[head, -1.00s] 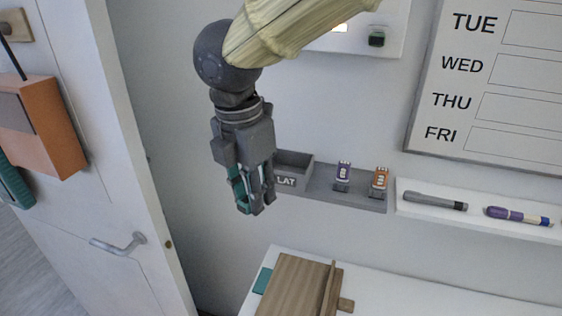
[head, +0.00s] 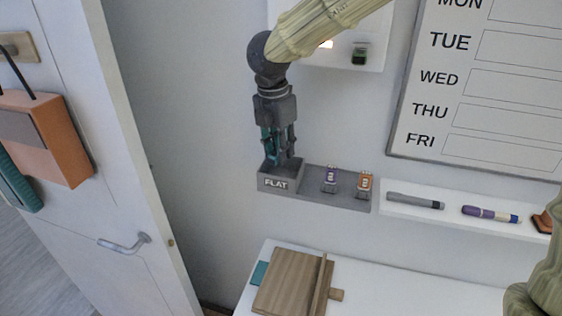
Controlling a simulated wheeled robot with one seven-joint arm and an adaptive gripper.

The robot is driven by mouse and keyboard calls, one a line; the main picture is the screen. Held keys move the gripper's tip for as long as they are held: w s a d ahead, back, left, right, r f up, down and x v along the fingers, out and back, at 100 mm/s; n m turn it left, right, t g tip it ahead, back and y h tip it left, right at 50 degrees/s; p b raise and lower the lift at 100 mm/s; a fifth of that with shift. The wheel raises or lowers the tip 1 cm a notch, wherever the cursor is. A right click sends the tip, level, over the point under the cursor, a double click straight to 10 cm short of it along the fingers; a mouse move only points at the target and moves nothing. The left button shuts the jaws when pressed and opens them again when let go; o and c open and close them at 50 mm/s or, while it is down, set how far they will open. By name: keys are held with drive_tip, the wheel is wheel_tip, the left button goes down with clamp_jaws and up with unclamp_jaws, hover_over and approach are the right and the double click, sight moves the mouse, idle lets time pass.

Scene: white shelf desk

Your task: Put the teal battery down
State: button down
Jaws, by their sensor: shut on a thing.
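My gripper (head: 280,160) points down over the grey bin marked FLAT (head: 293,184) at the left end of the small wall shelf. It is shut on the teal battery (head: 266,148), of which only slivers show between the dark fingers. The fingertips are at or just inside the bin's opening; I cannot tell whether the battery touches the bin floor.
A white ledge (head: 420,214) with a grey marker (head: 414,201) and a purple pen (head: 490,214) is to the right. Below is a white desk (head: 400,290) with a wooden board (head: 288,280). A door (head: 85,190) stands at left.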

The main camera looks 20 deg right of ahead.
drive_tip(key=shift+w+d+f+p, duration=0.2)
drive_tip(key=shift+f+p, duration=0.1)
drive_tip(key=shift+f, duration=0.25)
drive_tip(key=shift+w+d+f+p, duration=0.15)
drive_tip(key=shift+f+p, duration=0.15)
drive_tip(key=shift+f, duration=0.2)
drive_tip(key=shift+s+a+f, duration=0.1)
drive_tip(key=shift+f, duration=0.35)
wheel_tip(320, 180, down, 3)
drive_tip(key=shift+f+p, duration=0.1)
drive_tip(key=shift+p, duration=1.25)
drive_tip(key=shift+w+f, duration=0.2)
drive_tip(key=shift+f, duration=0.15)
drive_tip(key=shift+f, duration=0.15)
drive_tip(key=c, duration=1.5)
unclamp_jaws()
